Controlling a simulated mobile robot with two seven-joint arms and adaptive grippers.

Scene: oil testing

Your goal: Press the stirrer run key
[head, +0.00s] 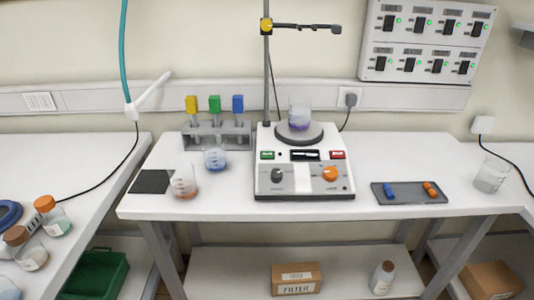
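The stirrer (303,193) stands at the middle of the white table, a white unit with a round grey plate (299,138) on top. Its front has a green key (267,155) at left, a dark display (305,155) in the middle and a red key (338,154) at right. The key labels are too small to read. Below them are a dark knob (277,175) and an orange knob (330,173). Neither of my grippers is in view, and nothing covers the keys.
A stand rod (267,80) rises behind the stirrer. Left of it are a rack (232,135), a blue-liquid beaker (215,159), an orange-liquid beaker (184,183) and a black pad (151,181). A dark tray (408,199) with blue and orange pieces lies right. The table front is clear.

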